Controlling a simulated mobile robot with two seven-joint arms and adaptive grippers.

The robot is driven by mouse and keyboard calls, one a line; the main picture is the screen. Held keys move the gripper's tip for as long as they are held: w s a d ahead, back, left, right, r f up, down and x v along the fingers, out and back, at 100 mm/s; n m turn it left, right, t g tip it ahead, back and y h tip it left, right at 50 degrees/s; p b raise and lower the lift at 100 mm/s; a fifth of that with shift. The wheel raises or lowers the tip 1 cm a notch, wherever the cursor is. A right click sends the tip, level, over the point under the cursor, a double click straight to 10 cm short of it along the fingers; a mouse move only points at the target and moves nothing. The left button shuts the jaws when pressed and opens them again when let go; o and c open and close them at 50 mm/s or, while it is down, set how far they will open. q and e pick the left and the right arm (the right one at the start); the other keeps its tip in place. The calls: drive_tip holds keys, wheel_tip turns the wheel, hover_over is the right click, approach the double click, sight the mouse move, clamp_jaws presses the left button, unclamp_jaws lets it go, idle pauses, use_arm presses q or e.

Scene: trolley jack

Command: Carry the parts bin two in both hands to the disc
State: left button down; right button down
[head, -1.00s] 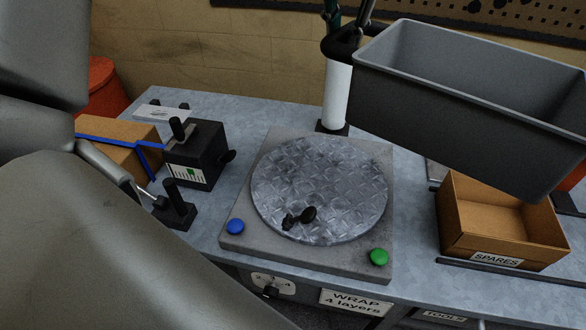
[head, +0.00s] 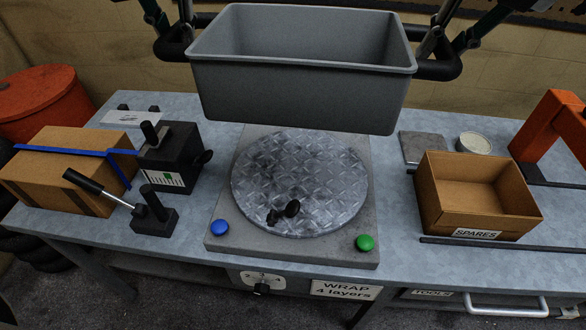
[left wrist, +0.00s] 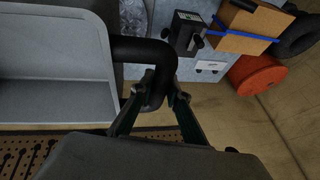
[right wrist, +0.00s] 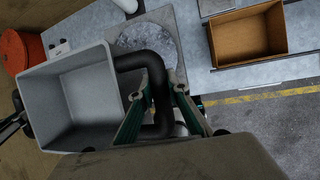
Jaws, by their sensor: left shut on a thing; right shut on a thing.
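The grey parts bin (head: 297,85) is empty and held in the air above the back edge of the disc (head: 300,183). The bin also shows in the left wrist view (left wrist: 60,102) and the right wrist view (right wrist: 78,97). My left gripper (left wrist: 160,93) is shut on the bin's black left handle (head: 172,45). My right gripper (right wrist: 158,92) is shut on the black right handle (head: 440,66). The bin hides the base's back part.
A blue button (head: 219,227) and a green button (head: 365,242) sit at the base's front corners. An open SPARES box (head: 478,200) stands right. A black device (head: 172,160), a lever (head: 150,215) and a cardboard box (head: 60,170) stand left. An orange frame (head: 555,130) is far right.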

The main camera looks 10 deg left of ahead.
use_arm(q)
drive_tip(key=shift+s+a, duration=0.2)
drive_tip(key=shift+a, duration=0.3)
use_arm(e)
drive_tip(key=shift+w+a, duration=0.2)
drive_tip(key=shift+a, duration=0.2)
